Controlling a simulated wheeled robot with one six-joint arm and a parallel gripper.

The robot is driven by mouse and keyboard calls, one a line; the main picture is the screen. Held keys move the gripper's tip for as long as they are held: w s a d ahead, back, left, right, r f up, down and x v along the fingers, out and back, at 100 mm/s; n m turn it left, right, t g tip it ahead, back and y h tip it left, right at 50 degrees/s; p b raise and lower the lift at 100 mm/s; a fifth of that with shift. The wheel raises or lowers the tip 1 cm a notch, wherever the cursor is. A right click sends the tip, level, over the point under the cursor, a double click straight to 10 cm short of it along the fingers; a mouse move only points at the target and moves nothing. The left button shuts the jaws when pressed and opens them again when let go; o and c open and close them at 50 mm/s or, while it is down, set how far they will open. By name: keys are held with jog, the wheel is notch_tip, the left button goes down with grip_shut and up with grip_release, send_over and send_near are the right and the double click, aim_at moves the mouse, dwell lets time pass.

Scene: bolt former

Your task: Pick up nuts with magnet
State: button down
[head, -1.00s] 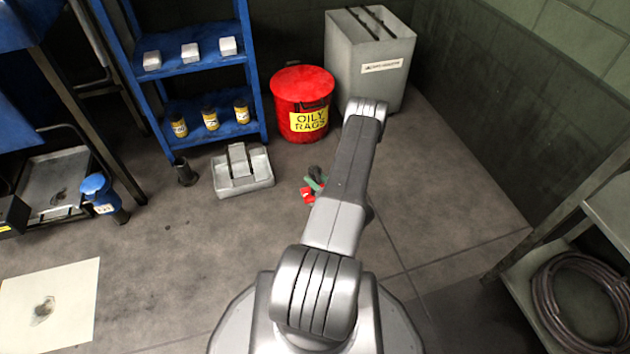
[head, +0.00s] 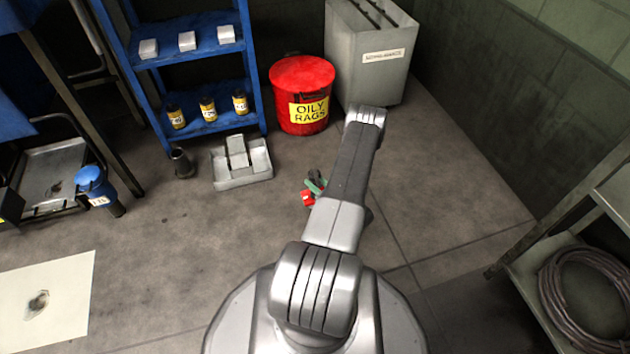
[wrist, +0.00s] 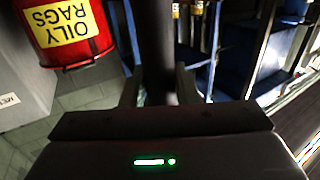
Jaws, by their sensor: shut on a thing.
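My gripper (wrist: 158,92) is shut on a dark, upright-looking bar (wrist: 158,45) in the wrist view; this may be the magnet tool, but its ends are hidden. In the head view my arm hides most of the gripper. Small red (head: 307,198) and green (head: 315,181) parts show beside the arm, and I cannot tell whether they belong to the held thing. No nuts can be made out for sure. A small dark patch lies on a pale sheet (head: 70,285) at the left, too unclear to name.
A red oily-rags bin (head: 302,82) and a grey cabinet (head: 385,75) stand at the back. A blue shelf (head: 190,70) holds boxes and bottles. A grey compartment tray (head: 243,180) lies on the floor. A rack with coiled hose (head: 580,290) is at right.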

aim_at(317, 175)
jog(key=shift+f, duration=1.55)
jog(key=shift+r, duration=0.15)
jog(key=shift+r+p, duration=2.4)
jog(key=shift+r, duration=1.5)
